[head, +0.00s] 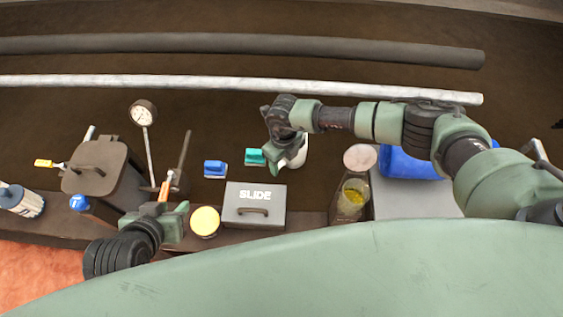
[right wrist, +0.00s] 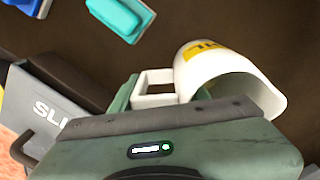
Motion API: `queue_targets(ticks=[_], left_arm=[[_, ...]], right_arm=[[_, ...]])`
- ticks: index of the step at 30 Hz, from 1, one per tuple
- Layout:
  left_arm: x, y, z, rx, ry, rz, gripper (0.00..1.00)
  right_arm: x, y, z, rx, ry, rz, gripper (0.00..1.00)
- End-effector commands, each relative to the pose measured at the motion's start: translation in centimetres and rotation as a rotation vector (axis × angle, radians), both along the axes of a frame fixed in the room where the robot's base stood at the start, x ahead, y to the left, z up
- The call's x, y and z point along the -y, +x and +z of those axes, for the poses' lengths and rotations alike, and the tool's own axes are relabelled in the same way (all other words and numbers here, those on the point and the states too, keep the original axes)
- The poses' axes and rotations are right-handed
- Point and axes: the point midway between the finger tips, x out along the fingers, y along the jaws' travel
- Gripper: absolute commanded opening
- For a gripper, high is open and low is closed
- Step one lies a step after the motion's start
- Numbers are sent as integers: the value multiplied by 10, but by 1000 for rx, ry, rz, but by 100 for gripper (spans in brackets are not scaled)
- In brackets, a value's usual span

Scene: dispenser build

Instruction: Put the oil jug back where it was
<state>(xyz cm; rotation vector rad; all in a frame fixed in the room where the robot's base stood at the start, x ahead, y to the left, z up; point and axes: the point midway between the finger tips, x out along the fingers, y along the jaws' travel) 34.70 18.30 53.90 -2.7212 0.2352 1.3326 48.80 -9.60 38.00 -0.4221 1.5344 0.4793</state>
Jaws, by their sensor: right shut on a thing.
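The oil jug (right wrist: 228,77) is white with a yellow label. My right gripper (right wrist: 166,96) is shut on its square handle in the right wrist view, and the jug looks tilted there. In the head view my right gripper (head: 277,163) is over the dark surface behind the SLIDE box, and the jug (head: 299,152) shows only in part behind it. I cannot tell from these frames whether the jug touches the surface. My left gripper (head: 178,222) is low at the front left, by the yellow-topped round container; its fingertips are unclear.
A grey SLIDE box (head: 254,207) stands at the front middle. A blue block (head: 215,169) and a teal block (head: 254,157) lie behind it. A glass with yellow contents (head: 352,198) and a blue container (head: 408,164) are right. A dark lidded bin (head: 97,168) and a gauge (head: 143,113) are left.

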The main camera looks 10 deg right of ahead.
Motion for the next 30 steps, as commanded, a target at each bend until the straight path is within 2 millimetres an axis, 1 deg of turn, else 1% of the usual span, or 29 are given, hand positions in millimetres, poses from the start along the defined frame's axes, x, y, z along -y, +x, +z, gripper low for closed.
queue_targets(ticks=[7,17,18,20,21,30], left_arm=[[0,0,0,2,0,0,36],[3,8,4,42,-9,-3,36],[3,9,5,48,-10,-3,36],[3,9,6,49,-11,-4,36],[3,9,5,49,-11,-4,36],[3,9,5,46,-10,-4,36]], right_arm=[[0,0,0,1,1,0,0],[0,0,-2,1,1,0,0],[0,0,-2,0,0,0,48],[0,0,-2,0,0,0,65],[0,0,-2,0,0,0,67],[0,0,-2,0,0,0,67]])
